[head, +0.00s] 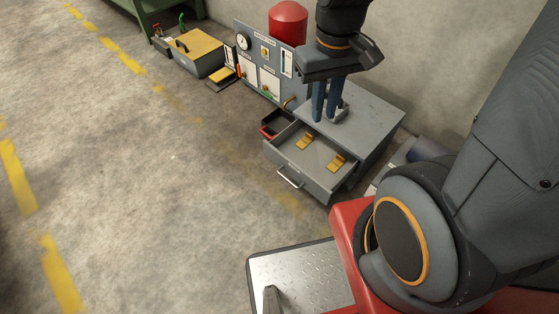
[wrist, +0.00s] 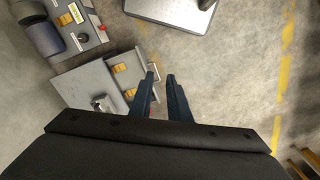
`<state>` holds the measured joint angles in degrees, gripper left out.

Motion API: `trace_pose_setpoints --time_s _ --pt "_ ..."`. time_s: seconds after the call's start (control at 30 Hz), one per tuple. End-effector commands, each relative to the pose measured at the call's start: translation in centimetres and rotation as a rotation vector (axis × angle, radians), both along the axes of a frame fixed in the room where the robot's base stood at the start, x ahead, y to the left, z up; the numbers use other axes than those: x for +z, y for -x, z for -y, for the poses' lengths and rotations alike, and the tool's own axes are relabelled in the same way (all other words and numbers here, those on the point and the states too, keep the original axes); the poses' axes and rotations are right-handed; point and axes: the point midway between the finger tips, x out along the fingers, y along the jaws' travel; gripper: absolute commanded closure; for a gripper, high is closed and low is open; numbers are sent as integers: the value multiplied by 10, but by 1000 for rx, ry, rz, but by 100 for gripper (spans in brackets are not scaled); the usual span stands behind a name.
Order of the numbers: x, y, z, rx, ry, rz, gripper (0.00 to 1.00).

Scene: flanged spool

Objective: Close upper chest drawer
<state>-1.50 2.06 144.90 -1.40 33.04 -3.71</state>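The grey chest (head: 365,120) stands against the panel, and its upper drawer (head: 320,152) is pulled well out. Two yellow pieces (head: 305,141) lie inside, and a bar handle (head: 289,178) is on the drawer front. In the wrist view the chest (wrist: 72,88) is left of my fingers, with the drawer handle (wrist: 154,70) near the left fingertip. My gripper (head: 322,119) points down; in the head view its blue fingers overlap the chest's top and the drawer's rear. The fingers (wrist: 160,76) are apart with nothing between them.
A gauge panel (head: 262,62) and red tank (head: 288,22) stand behind. A black tray with a red edge (head: 267,132) is left of the drawer. A yellow-topped box (head: 197,52) is farther left. A metal plate (head: 305,275) is in front.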

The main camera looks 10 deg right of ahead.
Motion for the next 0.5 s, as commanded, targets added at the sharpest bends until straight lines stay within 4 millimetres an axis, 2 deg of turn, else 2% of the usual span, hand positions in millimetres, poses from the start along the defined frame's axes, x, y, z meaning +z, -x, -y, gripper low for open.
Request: trace_pose_setpoints --time_s 0.03,0.1,0.5 --pt "-22 -13 -3 67 10 -3 93" --pt "-45 -32 -6 180 27 -5 100" --pt "-182 -134 -38 871 119 -35 100"
